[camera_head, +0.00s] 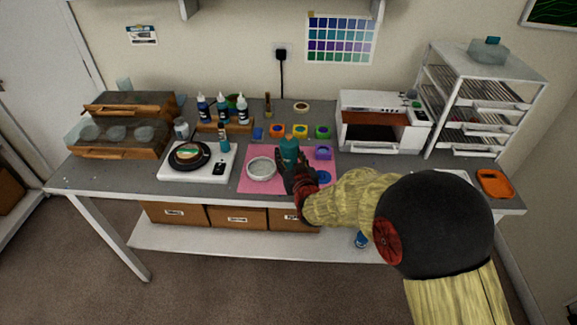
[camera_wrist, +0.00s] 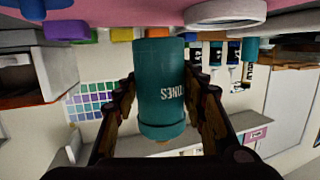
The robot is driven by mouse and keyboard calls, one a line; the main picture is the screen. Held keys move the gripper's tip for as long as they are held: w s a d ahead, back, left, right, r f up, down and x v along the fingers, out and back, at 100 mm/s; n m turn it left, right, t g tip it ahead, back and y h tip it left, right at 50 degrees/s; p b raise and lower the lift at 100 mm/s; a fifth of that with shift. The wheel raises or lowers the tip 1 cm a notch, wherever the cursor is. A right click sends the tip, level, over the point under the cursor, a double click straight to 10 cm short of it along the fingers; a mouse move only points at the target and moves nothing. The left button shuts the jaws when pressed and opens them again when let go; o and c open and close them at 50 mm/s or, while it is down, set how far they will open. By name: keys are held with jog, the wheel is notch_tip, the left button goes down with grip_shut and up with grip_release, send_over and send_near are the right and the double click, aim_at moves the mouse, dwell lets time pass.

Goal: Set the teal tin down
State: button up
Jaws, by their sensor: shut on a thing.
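The teal tin (camera_head: 289,149) is upright over the right part of the pink mat (camera_head: 253,183), just right of a round pale dish (camera_head: 261,169). My gripper (camera_head: 286,167) is shut on the tin from the front right. In the wrist view, which is upside down, the tin (camera_wrist: 161,90) stands between my two fingers (camera_wrist: 160,105), with pale lettering on its side. The pink mat shows along the top there. I cannot tell whether the tin's base touches the mat.
Small coloured moulds, orange (camera_head: 277,130), yellow (camera_head: 300,131), green (camera_head: 323,131) and purple (camera_head: 323,152), stand behind and right. A white scale (camera_head: 207,174) is left and a small oven (camera_head: 381,125) right. Dropper bottles (camera_head: 222,108) stand behind left.

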aim_at(291, 167)
jog(key=shift+w+a+f+b, duration=0.15)
jog(key=shift+f+b, duration=0.25)
jog(key=shift+f, duration=0.55)
jog(key=shift+w+f+b, duration=0.15)
jog(key=shift+f+b, duration=0.25)
jog(key=shift+f, duration=0.5)
jog(key=shift+f, duration=0.2)
jog(key=o, duration=1.2)
jog(key=shift+r, duration=0.1)
jog(key=shift+s+r, duration=0.1)
jog(key=shift+r, duration=0.1)
jog(key=p+v, duration=0.2)
jog(key=v, duration=1)
jog(key=shift+f+p, duration=0.2)
jog(key=shift+p, duration=0.2)
